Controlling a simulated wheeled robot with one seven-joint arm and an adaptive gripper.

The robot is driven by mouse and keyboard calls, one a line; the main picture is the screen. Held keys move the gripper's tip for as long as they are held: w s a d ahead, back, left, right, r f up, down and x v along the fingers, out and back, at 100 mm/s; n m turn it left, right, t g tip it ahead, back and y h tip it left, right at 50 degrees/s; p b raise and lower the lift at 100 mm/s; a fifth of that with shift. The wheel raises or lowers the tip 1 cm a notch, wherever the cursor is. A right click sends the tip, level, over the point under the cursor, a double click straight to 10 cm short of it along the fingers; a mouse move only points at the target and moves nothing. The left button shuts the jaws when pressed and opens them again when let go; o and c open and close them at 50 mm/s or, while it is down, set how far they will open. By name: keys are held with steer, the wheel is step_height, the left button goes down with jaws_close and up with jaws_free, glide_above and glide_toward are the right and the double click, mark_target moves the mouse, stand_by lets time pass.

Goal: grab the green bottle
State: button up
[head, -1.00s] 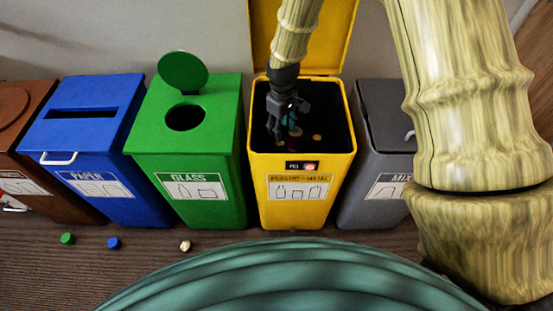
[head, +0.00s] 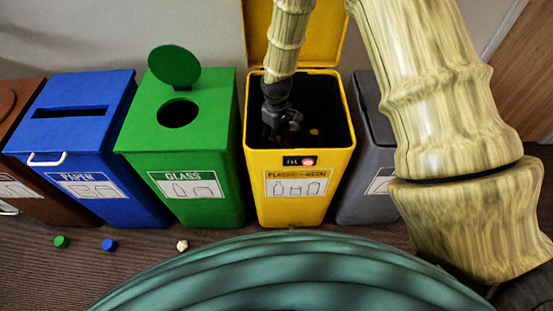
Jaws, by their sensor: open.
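My gripper (head: 279,132) is dark and hangs inside the open yellow bin (head: 288,214), below its rim. It is open. The dark interior hides most detail around its fingers. I cannot make out a green bottle in this view. A couple of small orange-brown spots show inside the bin near the gripper, too small to name.
To the left stand a green glass bin (head: 215,110) with a round hole, a blue paper bin (head: 108,104) and a brown bin (head: 62,208). A grey bin (head: 358,205) stands right. Small green (head: 61,242), blue (head: 109,245) and cream (head: 182,245) pieces lie on the floor.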

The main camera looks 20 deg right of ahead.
step_height(320, 180, down, 4)
steer(key=shift+f, duration=0.1)
steer(key=shift+c, duration=0.4)
jaws_close()
